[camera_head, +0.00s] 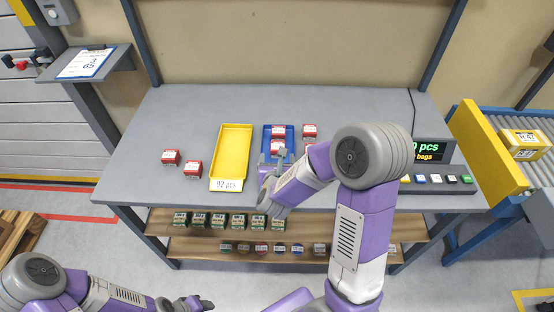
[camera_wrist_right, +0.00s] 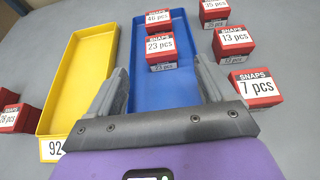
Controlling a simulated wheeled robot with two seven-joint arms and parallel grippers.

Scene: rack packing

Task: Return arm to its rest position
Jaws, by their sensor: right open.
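My right gripper (camera_wrist_right: 160,85) is open, its two fingers pointing toward the blue tray (camera_wrist_right: 150,100) with nothing between them. In the head view the right gripper (camera_head: 268,168) is over the near end of the blue tray (camera_head: 266,145), and my arm hides part of the table. Two red SNAPS boxes stand in the tray, one labelled 40 pcs (camera_wrist_right: 157,20) and one labelled 23 pcs (camera_wrist_right: 161,50). My left gripper (camera_head: 197,303) is low at the bottom of the head view, away from the table; its jaw opening is unclear.
An empty yellow tray (camera_head: 232,145) stands left of the blue one. Red boxes stand right of the blue tray (camera_wrist_right: 255,87) and at the table's left (camera_head: 193,168). A shelf below holds small boxes (camera_head: 217,220). A display (camera_head: 429,150) and buttons (camera_head: 435,179) are at right.

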